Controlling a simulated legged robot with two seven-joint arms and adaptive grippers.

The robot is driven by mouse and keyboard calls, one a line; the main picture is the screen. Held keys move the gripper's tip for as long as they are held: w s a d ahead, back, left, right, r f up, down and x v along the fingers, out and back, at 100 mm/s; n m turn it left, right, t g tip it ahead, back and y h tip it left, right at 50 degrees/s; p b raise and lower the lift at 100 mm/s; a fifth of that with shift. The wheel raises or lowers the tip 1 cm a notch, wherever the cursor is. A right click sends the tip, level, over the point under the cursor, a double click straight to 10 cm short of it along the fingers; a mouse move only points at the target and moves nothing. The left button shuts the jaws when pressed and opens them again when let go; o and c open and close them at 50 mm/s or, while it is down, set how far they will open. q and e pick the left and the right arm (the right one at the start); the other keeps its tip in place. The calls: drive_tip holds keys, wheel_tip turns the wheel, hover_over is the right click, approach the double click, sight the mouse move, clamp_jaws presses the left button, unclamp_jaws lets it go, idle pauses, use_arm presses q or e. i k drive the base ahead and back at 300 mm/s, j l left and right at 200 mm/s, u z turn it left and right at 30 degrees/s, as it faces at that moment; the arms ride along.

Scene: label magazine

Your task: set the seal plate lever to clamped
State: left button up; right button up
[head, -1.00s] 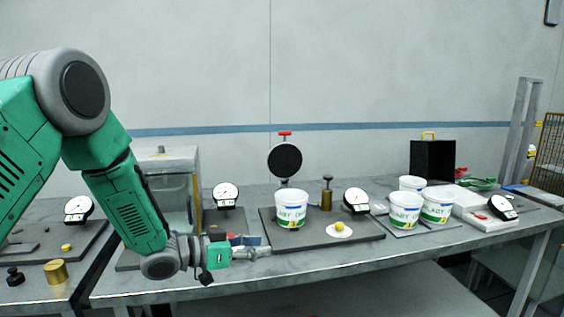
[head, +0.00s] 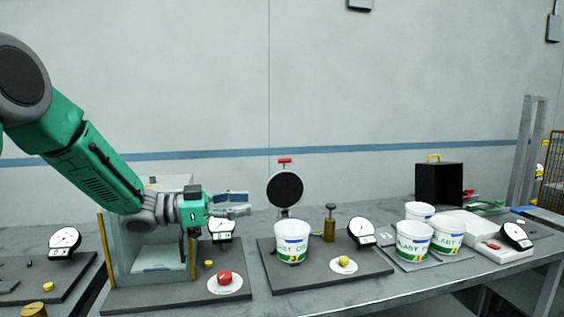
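A round black plate (head: 285,189) stands upright behind a white tub (head: 292,241) on the middle dark base. A red lever handle (head: 284,161) sits level on a short stem above the plate; I take this to be the seal plate lever. Whether it is clamped I cannot tell. My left gripper (head: 250,205) points right, left of the black plate and apart from it, lower than the red handle. Its two fingers look parted with nothing between them. My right gripper is not in view.
A clear-walled box stand (head: 107,262) is behind and below my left arm. A red button (head: 224,278), dial gauges (head: 361,232) and a brass post (head: 329,229) stand nearby. More tubs (head: 413,240) are to the right. The air above the bench is clear.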

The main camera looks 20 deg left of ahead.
sight(284, 189)
drive_tip(key=i+j, duration=0.4)
drive_tip(key=i, duration=0.15)
drive_tip(key=i+j, duration=0.45)
drive_tip(key=i, duration=0.1)
